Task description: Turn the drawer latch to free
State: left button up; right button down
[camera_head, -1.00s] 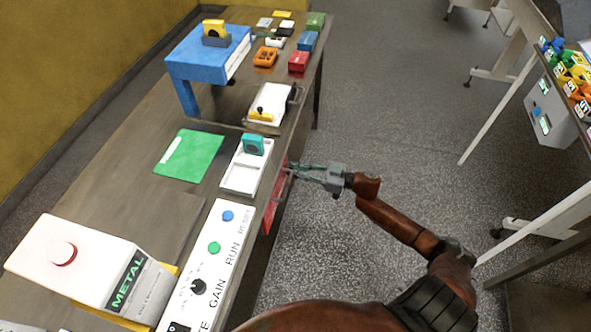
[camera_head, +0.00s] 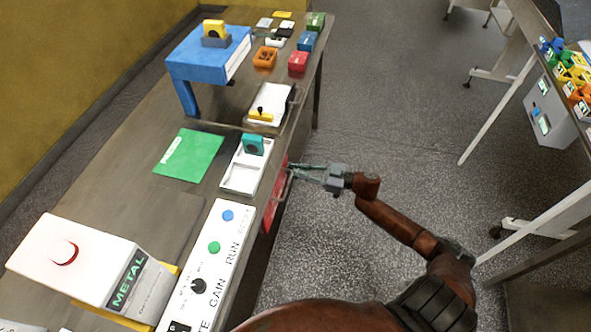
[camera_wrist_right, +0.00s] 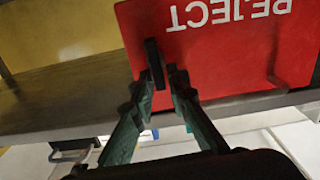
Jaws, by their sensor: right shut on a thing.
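The red drawer front (camera_head: 270,211), marked REJECT, is set in the bench's side. It fills much of the right wrist view (camera_wrist_right: 215,62), with the lettering upside down. The dark drawer latch (camera_wrist_right: 153,55) is a narrow bar on that front, close to upright in the wrist picture. My right gripper (camera_wrist_right: 162,82) is shut on the lower end of the latch, a finger on either side. In the head view my right gripper (camera_head: 298,168) is at the drawer face, and the latch is too small to make out. My left gripper is in neither view.
A bar handle (camera_head: 286,188) stands out from the drawer front below my right gripper. Above on the bench are a white tray (camera_head: 238,181), a green mat (camera_head: 187,157) and a control panel (camera_head: 202,262). The floor right of the bench is open.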

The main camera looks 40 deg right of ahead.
jog(key=n, duration=0.4)
jog(key=f+n, duration=0.1)
jog(key=n, duration=0.3)
jog(key=s+a+n, duration=0.1)
jog(key=n, duration=0.3)
jog(key=shift+f+n, duration=0.25)
jog(key=shift+n, duration=0.15)
jog(key=n+b, duration=0.1)
jog(key=n, duration=0.2)
jog(key=shift+f, duration=0.15)
jog(key=shift+d+n, duration=0.1)
jog(key=shift+n, duration=0.6)
jog(key=c, duration=2.1)
grip_release()
jog(key=shift+w, duration=0.1)
jog(key=shift+o, duration=0.3)
